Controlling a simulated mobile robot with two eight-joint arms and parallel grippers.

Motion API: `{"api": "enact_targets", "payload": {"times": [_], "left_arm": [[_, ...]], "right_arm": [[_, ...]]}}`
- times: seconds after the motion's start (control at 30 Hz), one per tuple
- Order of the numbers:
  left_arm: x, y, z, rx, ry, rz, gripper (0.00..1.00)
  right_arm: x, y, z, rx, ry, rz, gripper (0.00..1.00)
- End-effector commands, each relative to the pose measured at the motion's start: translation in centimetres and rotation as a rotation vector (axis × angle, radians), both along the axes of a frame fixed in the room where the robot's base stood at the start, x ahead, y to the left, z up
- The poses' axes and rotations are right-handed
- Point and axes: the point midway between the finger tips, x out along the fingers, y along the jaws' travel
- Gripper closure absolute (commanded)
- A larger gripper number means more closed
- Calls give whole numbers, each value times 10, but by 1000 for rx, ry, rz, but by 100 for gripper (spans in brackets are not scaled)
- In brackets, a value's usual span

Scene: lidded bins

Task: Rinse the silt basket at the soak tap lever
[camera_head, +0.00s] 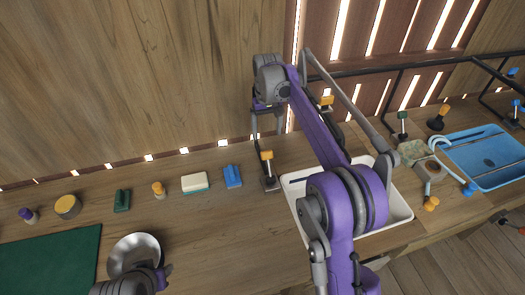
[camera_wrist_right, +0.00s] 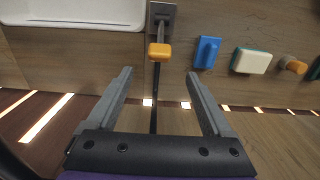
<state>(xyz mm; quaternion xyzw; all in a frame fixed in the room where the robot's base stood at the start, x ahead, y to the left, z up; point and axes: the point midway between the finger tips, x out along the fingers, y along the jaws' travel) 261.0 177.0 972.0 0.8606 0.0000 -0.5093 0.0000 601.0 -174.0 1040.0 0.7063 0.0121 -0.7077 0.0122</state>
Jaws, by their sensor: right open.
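An upright lever with an orange knob (camera_head: 266,155) stands on a dark square base at the left end of the white basin (camera_head: 403,218). My right gripper (camera_head: 268,122) is open and empty above and behind the knob in the head view. In the right wrist view, the knob (camera_wrist_right: 159,52) is just beyond the gap between the open fingertips (camera_wrist_right: 158,74), apart from both. I cannot clearly identify the silt basket; a brown cup-like piece (camera_head: 430,170) sits by the blue basin. My right arm hides much of the white basin. My left gripper's fingers do not show.
A blue sponge-like block (camera_head: 232,177), a cream-and-green block (camera_head: 195,183) and small knobbed items line the counter's back. A metal bowl (camera_head: 134,252) is at front left beside a green mat (camera_head: 50,268). The blue basin (camera_head: 490,158) and black rails are at right.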

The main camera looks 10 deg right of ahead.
Motion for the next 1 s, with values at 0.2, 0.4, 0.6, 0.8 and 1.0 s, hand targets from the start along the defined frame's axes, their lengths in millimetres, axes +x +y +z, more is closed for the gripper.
{"api": "enact_targets", "payload": {"times": [0.2,0.4,0.6,0.8,1.0], "left_arm": [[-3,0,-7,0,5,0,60],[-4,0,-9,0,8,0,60],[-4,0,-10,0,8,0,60],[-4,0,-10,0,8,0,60],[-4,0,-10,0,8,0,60]], "right_arm": [[-1,0,-41,0,0,0,15],[-1,0,-76,0,-1,0,15],[0,0,-96,0,-2,0,15],[0,0,-100,0,-2,0,15],[0,0,-100,0,-2,0,24]]}}
